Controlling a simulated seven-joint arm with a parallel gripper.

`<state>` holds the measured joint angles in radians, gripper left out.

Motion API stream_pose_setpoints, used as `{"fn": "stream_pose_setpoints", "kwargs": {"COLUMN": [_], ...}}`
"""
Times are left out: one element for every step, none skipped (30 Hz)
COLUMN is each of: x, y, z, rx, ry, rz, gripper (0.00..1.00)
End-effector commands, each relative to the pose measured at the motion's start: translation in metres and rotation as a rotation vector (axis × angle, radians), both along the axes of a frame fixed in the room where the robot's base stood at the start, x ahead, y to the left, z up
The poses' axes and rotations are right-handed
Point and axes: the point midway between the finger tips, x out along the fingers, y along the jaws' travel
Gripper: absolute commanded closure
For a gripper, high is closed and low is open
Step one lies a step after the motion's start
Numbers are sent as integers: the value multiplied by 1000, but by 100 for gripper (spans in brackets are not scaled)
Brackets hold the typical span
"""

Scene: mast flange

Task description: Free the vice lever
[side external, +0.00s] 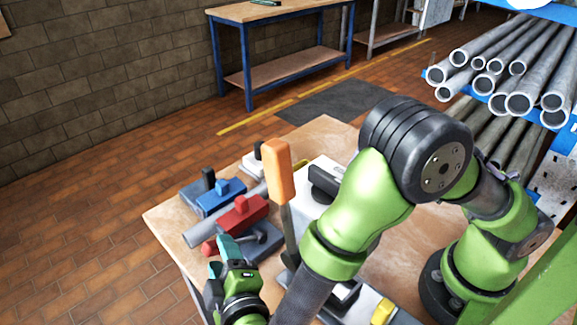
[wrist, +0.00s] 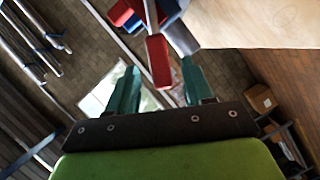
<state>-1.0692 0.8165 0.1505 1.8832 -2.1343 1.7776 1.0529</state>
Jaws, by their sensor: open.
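A lever with an orange grip (side external: 279,172) on a grey shaft stands nearly upright at the bench's middle in the side view; its lower end is partly hidden by my arm. My gripper (side external: 228,247), with teal fingers, is left of and lower than the grip in that picture. In the wrist view my gripper (wrist: 160,66) has its two fingers spread apart. A red-orange handle (wrist: 158,62) on a grey shaft, apparently the lever, shows between the fingertips in that picture. I cannot tell its depth from the fingers; no contact is visible.
A blue block-like tool (side external: 213,197), a red one (side external: 240,213) and a grey tool (side external: 262,243) crowd the wooden bench (side external: 330,130) beside the lever. A white block with a black part (side external: 322,178) stands behind it. Pipes (side external: 515,75) lie on a rack at right.

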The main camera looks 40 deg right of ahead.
Motion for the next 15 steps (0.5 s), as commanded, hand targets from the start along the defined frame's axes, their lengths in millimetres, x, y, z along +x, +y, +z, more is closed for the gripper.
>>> {"fn": "stream_pose_setpoints", "kwargs": {"x": [-11, -16, -23, -28, -34, -41, -47, -52, -60, -65, -71, -78, -84, -89, -97], "y": [5, 6, 9, 10, 12, 15, 17, 19, 22, 24, 26, 28, 30, 32, 35], "z": [2, 3, 5, 6, 7, 8, 9, 10, 12, 13, 14, 15, 16, 18, 19], "rx": [1, 2, 2, 2, 3, 2, 2, 2, 2, 2, 1, 2, 1, 2, 2], "ry": [0, 1, 0, 2, 2, 3, 2, 1, 2, 2, 1, 3, 2, 2, 3], "rz": [5, 4, 5, 2, 1, 2, 2, 3, 3, 2, 3, 3, 1, 2, 2], "gripper": [49, 49, 49, 49, 49, 49, 49, 49, 49, 49, 49, 49, 49, 49, 49]}}
